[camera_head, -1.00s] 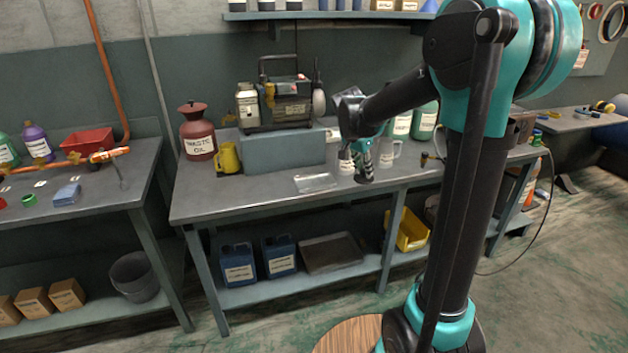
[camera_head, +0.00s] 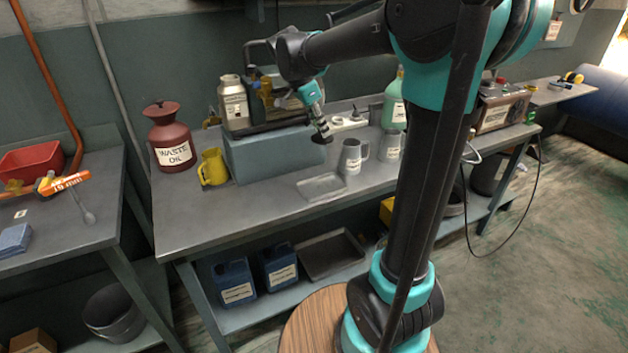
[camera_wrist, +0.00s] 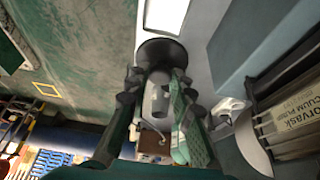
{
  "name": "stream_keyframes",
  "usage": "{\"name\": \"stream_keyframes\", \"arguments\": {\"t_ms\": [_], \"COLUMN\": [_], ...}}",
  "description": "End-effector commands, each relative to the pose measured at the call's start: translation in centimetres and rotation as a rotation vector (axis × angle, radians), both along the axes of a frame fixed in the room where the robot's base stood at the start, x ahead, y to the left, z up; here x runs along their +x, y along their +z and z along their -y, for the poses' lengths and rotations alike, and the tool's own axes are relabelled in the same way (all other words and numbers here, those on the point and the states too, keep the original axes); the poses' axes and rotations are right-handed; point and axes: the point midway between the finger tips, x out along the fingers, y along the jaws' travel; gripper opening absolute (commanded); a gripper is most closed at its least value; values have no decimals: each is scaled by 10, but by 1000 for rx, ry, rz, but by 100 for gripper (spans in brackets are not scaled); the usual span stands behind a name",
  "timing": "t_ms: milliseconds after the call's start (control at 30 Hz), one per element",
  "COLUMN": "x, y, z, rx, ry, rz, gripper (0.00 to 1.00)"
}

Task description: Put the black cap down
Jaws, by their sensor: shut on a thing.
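My gripper (camera_head: 318,124) is shut on a dark round piece, the black cap (camera_head: 322,138), and points down over the bench beside the right end of the blue-grey block. In the wrist view the black cap (camera_wrist: 160,50) shows as a dark disc at the tips of my gripper (camera_wrist: 158,78). The cap looks held above the bench top; its exact height is hard to tell. The grey workbench (camera_head: 235,222) lies below, with a shallow clear-grey tray (camera_head: 321,187) near its front edge.
A grey mug (camera_head: 352,158) and another labelled grey jug (camera_head: 390,146) stand right of the tray. The pump's blue-grey block (camera_head: 275,155), a yellow jug (camera_head: 213,168) and a red waste oil can (camera_head: 171,140) stand left. The bench's front left is clear.

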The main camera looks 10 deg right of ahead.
Motion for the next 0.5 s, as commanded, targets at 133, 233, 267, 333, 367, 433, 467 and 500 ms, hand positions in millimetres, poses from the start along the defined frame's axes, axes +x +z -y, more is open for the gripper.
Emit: {"name": "stream_keyframes", "arguments": {"t_ms": [133, 233, 267, 333, 367, 433, 467, 500], "x": [0, 0, 0, 0, 0, 0, 0, 0], "y": [-36, -61, -68, -85, -92, -108, -115, -122], "z": [0, 0, 0, 0, 0, 0, 0, 0], "rx": [0, 0, 0, 0, 0, 0, 0, 0], "ry": [1, 1, 1, 1, 1, 1, 1, 1], "rz": [0, 0, 0, 0, 0, 0, 0, 0], "gripper": [0, 0, 0, 0, 0, 0, 0, 0]}}
